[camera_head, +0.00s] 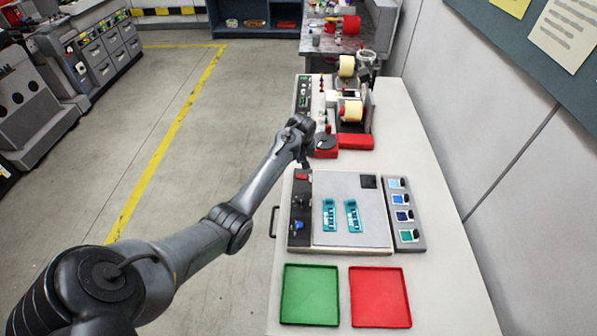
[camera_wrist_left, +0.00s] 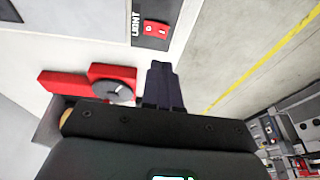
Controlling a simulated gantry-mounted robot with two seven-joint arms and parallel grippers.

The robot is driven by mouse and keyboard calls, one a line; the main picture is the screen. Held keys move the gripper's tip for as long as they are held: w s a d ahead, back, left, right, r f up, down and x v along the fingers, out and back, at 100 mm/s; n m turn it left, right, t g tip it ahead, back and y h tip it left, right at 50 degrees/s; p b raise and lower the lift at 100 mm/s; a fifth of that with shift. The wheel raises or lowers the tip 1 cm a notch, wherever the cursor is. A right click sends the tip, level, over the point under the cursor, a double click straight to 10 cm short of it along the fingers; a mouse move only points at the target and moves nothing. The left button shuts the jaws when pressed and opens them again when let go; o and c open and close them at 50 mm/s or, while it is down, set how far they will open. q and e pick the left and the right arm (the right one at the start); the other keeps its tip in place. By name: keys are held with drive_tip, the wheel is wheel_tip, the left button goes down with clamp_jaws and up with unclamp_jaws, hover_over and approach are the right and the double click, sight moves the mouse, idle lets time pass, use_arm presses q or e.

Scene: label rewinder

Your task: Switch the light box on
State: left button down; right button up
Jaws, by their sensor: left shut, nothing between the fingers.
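The light box (camera_head: 377,231) lies on the bench with a pale grey panel that looks unlit. Its dark control strip (camera_head: 301,243) on the left side carries a red rocker switch (camera_head: 302,176) at the far end. In the left wrist view the red switch (camera_wrist_left: 156,29) shows the marks 0 and I beside the word LIGHT; which side is pressed I cannot tell. My left gripper (camera_head: 306,164) is shut and empty, just beyond the switch. In the wrist view its fingertips (camera_wrist_left: 160,68) point toward the switch, apart from it. My right gripper is not in view.
Two teal label pieces (camera_head: 329,214) lie on the panel. A swatch strip (camera_head: 405,222) is to its right. Green (camera_head: 310,267) and red (camera_head: 379,268) trays stand in front. The label rewinder (camera_head: 352,112) with a red base and dial stands behind my gripper.

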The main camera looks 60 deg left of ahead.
use_arm(q)
hover_over(298, 175)
drive_tip(key=d, duration=0.1)
drive_tip(key=f, duration=0.7)
drive_tip(key=shift+s+d+f, duration=0.1)
drive_tip(key=shift+s+f, duration=0.1)
drive_tip(key=shift+f, duration=0.2)
drive_tip(key=shift+f+b, duration=0.3)
drive_tip(key=shift+f, duration=0.35)
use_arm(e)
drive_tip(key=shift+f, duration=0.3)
